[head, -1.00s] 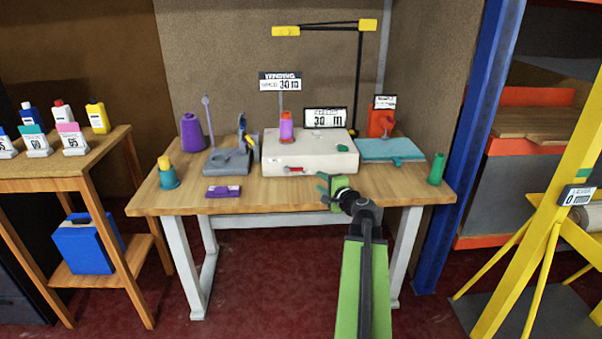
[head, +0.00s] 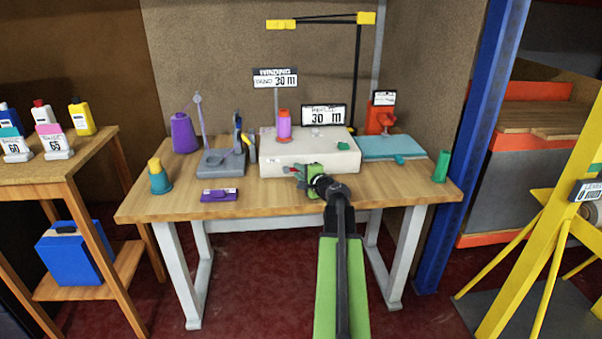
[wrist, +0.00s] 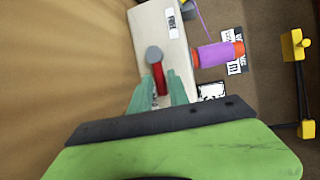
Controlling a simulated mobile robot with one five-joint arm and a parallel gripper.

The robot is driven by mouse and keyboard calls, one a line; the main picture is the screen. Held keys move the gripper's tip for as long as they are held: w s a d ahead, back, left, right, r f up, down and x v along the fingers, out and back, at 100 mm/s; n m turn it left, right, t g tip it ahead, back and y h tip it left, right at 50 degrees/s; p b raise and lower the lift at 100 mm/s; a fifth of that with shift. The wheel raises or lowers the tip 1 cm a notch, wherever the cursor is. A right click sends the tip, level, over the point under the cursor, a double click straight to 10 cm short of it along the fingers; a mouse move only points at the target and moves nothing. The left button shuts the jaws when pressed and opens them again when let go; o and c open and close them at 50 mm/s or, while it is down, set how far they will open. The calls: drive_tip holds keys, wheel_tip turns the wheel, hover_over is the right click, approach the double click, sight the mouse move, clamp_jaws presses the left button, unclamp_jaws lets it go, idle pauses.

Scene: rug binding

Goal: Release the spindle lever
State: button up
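The white box (head: 338,158) sits on the workbench, and a purple and orange spool (head: 283,124) stands on top of it. A red lever (wrist: 161,82) with a round grey knob (wrist: 154,54) is on the box's front; I take it for the spindle lever. My gripper (head: 299,174) is at the front of the box and hides most of the lever in the head view. In the wrist view, my gripper's two green fingers (wrist: 158,88) are apart, one on each side of the red lever. I cannot tell whether either finger touches it.
On the wooden bench (head: 160,206), a grey stand (head: 222,162) is left of the box and a teal mat (head: 392,147) is right of it. A purple block (head: 219,195), a teal and yellow cone (head: 159,180) and a green cylinder (head: 441,166) stand near the edges.

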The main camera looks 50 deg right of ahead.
drive_tip(key=shift+s+d, duration=0.1)
drive_tip(key=shift+d, duration=0.05)
clamp_jaws()
drive_tip(key=shift+d, duration=0.1)
drive_tip(key=shift+s, duration=0.1)
drive_tip(key=shift+r, duration=0.15)
